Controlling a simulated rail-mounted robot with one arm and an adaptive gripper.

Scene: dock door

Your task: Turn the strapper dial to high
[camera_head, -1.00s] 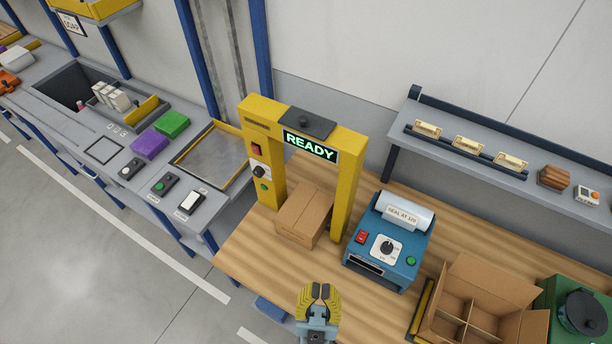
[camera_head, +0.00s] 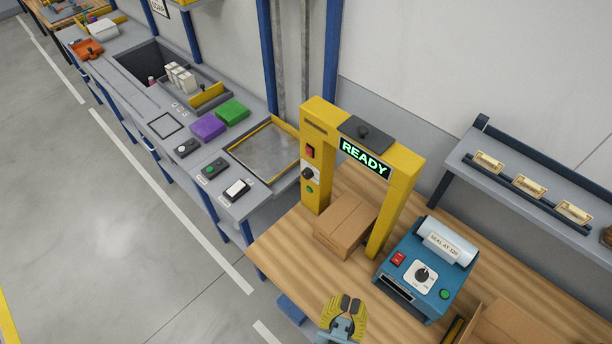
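The yellow strapper arch (camera_head: 398,195) stands on the wooden bench with a lit green READY sign (camera_head: 366,157). The dial's setting is too small to read. A closed cardboard box (camera_head: 345,225) sits in the arch. My gripper (camera_head: 345,304) is at the bottom of the view, in front of the bench and well apart from the dial. Its yellow fingers show a small gap at the tips, and nothing shows between them.
A blue sealer (camera_head: 425,270) with its own dial (camera_head: 422,278) stands right of the arch. An open carton (camera_head: 510,325) is at the lower right. A grey counter (camera_head: 210,150) with buttons and purple and green blocks runs left. The floor (camera_head: 140,260) at left is clear.

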